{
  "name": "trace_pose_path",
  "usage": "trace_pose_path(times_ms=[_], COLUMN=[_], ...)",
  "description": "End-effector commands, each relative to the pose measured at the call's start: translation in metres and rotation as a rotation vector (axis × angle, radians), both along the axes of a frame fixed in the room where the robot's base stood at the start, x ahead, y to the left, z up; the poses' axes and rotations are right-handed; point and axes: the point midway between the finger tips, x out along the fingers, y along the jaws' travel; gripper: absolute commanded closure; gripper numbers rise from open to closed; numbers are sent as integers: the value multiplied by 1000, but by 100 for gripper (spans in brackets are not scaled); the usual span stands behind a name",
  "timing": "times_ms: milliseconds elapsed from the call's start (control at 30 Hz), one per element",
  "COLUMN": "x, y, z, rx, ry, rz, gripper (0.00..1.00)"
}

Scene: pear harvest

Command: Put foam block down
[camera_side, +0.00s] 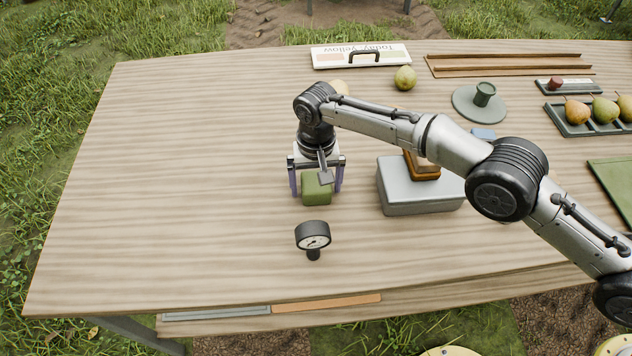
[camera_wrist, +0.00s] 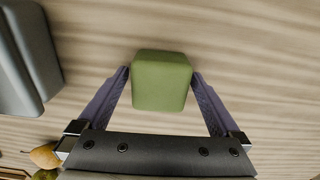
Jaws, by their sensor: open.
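The foam block is a green, round-edged block (camera_side: 316,190) near the middle of the table. It also shows in the wrist view (camera_wrist: 161,82). My gripper (camera_side: 316,188) is above and around it, pointing down, with one purple finger on each side. In the wrist view my gripper (camera_wrist: 160,80) is open, its fingertips close beside the block's left and right faces. Whether they touch it is hard to tell. The block appears to rest on the wooden table (camera_side: 180,170).
A dial gauge (camera_side: 313,237) stands just in front of the block. A grey case (camera_side: 425,198) with brown items on top is close to the right. A pear (camera_side: 405,78), a sign (camera_side: 361,56) and a pear tray (camera_side: 588,126) are farther back. The table's left side is clear.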

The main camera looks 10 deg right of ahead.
Motion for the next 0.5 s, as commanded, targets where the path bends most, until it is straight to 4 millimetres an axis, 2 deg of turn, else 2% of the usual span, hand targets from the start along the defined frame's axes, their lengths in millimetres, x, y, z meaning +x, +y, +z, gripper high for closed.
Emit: trace_pose_path(times_ms=[167, 500], x=[0, 1], y=[0, 0], z=[7, 59], rx=[2, 2], ry=[-2, -2], rz=[0, 0], gripper=[0, 0])
